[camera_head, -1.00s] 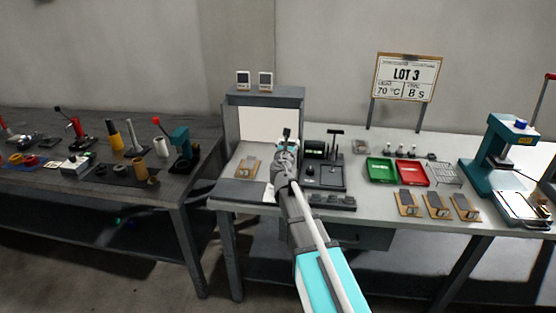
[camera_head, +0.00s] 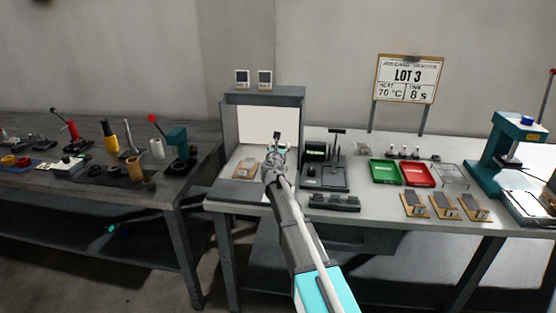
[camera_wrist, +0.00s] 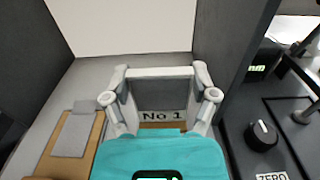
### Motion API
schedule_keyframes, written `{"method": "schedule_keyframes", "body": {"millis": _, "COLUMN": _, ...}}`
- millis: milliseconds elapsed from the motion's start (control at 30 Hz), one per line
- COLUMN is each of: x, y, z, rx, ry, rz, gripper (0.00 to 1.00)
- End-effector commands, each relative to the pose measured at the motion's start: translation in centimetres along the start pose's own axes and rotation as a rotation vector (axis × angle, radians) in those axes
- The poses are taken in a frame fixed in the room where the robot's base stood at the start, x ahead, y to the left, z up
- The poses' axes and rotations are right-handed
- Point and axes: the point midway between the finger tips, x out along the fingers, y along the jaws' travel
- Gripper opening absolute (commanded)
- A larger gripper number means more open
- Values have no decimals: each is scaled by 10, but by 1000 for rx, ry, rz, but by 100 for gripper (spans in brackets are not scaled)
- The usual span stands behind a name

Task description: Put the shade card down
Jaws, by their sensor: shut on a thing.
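The shade card (camera_wrist: 163,98) is a dark grey piece with a "No 1" label, seen between my fingers in the wrist view. My gripper (camera_wrist: 160,97) is shut on it. In the head view my gripper (camera_head: 275,155) is at the front opening of the grey viewing booth (camera_head: 229,125), in front of its white back wall. A small dark piece, likely the card's top, shows above the gripper (camera_head: 277,135). A wooden plate with a grey patch (camera_wrist: 72,135) lies on the booth floor to the left of my gripper. The card's lower edge is hidden by my gripper.
Right of the booth stands a dark instrument with a knob (camera_wrist: 262,132). Green (camera_head: 384,172) and red (camera_head: 418,174) trays and several wooden plates (camera_head: 443,206) lie farther right. A teal press (camera_head: 512,140) stands at the right end. The booth's side walls flank my gripper.

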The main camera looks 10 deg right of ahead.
Motion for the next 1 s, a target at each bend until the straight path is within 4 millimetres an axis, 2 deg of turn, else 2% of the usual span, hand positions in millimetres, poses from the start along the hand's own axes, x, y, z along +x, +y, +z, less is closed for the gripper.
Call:
{"method": "schedule_keyframes", "body": {"millis": 467, "x": 2, "y": 1, "z": -4, "rx": 0, "ry": 0, "rz": 0, "gripper": 35}}
{"method": "schedule_keyframes", "body": {"millis": 633, "x": 10, "y": 5, "z": -15, "rx": 0, "ry": 0, "rz": 0, "gripper": 35}}
{"method": "schedule_keyframes", "body": {"millis": 1000, "x": 8, "y": 4, "z": -41, "rx": 0, "ry": 0, "rz": 0, "gripper": 35}}
